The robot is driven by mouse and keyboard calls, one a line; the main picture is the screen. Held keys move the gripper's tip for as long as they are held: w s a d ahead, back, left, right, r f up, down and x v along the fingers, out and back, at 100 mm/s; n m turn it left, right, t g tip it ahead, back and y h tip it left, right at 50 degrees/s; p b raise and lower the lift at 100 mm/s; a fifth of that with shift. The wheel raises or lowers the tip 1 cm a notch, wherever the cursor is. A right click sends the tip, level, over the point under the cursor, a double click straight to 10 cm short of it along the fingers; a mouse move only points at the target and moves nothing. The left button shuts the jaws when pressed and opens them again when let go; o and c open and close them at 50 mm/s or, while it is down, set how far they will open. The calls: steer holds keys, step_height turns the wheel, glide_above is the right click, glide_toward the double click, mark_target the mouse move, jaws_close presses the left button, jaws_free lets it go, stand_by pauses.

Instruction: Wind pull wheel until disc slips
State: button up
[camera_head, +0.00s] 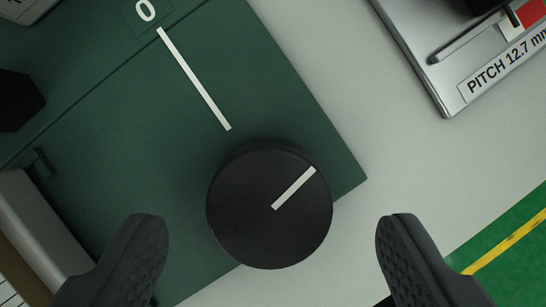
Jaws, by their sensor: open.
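A round black wheel (248,225) with a white pointer line sits on a dark green housing (115,165) in the head camera view. Its pointer line aims to the upper right. A longer white mark (193,78) on the housing runs from a "0" label (146,10) down toward the wheel. My gripper (268,235) is open, with one dark finger to the left of the wheel and one to the right. Both fingers are apart from the wheel in the picture. No disc can be made out for certain.
A metal plate (440,75) labelled "PITCH 12.7 mm" with a slot and a red patch is at the upper right. A black knob-like part (18,100) is at the left edge. A green surface with a yellow stripe (505,240) is at the lower right. The pale surface (390,150) beside the housing is bare.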

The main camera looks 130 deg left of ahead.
mark_target(270, 201)
steer(key=shift+x, duration=1.35)
steer(key=c, duration=1)
steer(key=shift+n, duration=0.3)
steer(key=shift+n+t+y+b, duration=0.45)
steer(key=shift+n+b, duration=0.2)
steer(key=shift+n, duration=0.85)
steer(key=shift+d, duration=0.1)
steer(key=o, duration=1)
